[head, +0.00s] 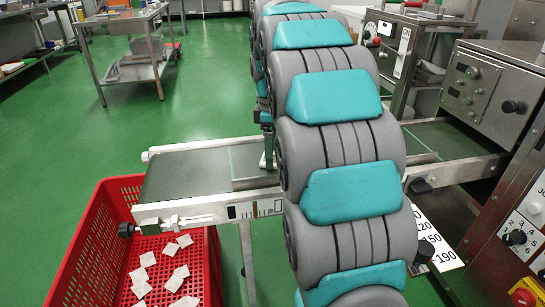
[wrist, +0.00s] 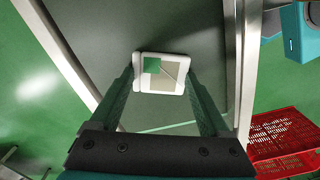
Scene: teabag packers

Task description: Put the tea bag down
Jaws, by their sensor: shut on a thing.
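A tea bag (wrist: 172,84), white-edged with a green tag and a beige part, sits between the fingertips of my gripper (wrist: 160,77) in the wrist view. My gripper is shut on it. The dark conveyor belt (wrist: 105,35) lies beneath, between metal rails; I cannot tell whether the tea bag touches it. The belt (head: 185,174) also shows in the head view, left of my arm. There my arm hides most of the gripper, and the held tea bag is not visible.
A red crate (head: 84,240) with several loose tea bags (head: 140,275) stands on the floor by the belt's end. It also shows in the wrist view (wrist: 283,135). Steel machines (head: 497,88) stand at the right. A steel trolley (head: 130,72) stands at the back left.

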